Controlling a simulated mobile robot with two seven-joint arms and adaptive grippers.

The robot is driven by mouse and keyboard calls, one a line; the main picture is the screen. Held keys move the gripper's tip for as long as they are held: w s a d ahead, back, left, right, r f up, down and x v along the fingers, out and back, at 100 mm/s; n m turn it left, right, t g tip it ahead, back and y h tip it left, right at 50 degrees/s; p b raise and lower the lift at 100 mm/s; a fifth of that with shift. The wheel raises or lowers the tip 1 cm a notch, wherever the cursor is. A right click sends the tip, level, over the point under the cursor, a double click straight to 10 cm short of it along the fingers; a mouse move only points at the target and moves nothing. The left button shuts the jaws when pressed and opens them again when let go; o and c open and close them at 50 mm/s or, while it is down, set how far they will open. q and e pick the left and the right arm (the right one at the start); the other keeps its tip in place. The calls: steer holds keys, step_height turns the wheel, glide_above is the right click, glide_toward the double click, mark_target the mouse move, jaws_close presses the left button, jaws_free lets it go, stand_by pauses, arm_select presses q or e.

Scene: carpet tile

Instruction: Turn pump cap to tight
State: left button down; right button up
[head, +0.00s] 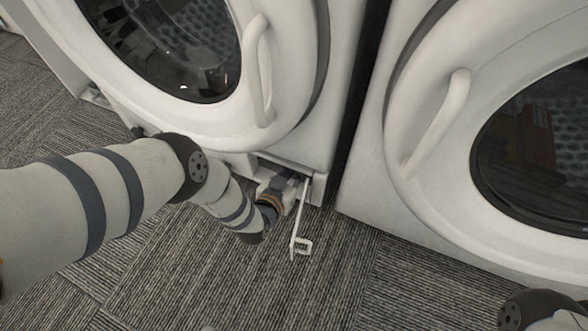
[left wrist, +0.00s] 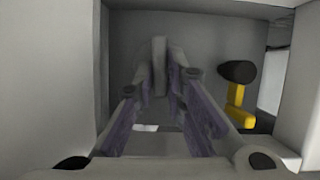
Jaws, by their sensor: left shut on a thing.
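The pump cap (left wrist: 159,62) shows in the left wrist view as a grey cap with a raised upright grip, inside a recess. My left gripper (left wrist: 160,88) is shut on this grip, with one finger on each side. In the head view my left gripper (head: 287,184) reaches into the low opening at the front of the left washing machine (head: 335,70), and the cap is hidden there. The fingers cover part of the cap, and I cannot tell how tight it is. My right gripper is out of view.
A yellow piece with a black end (left wrist: 237,95) is right of the cap in the recess. A thin white flap (head: 301,215) stands open at the opening's right edge, close to my gripper. A second washing machine (head: 400,180) stands right. Carpet (head: 200,280) in front is clear.

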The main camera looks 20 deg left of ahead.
arm_select(q)
steer(key=shift+m, duration=0.3)
stand_by(0.4)
steer(key=c, duration=1.6)
jaws_free()
steer(key=shift+c, duration=0.2)
steer(key=v, duration=1.2)
steer(key=shift+d, duration=0.25)
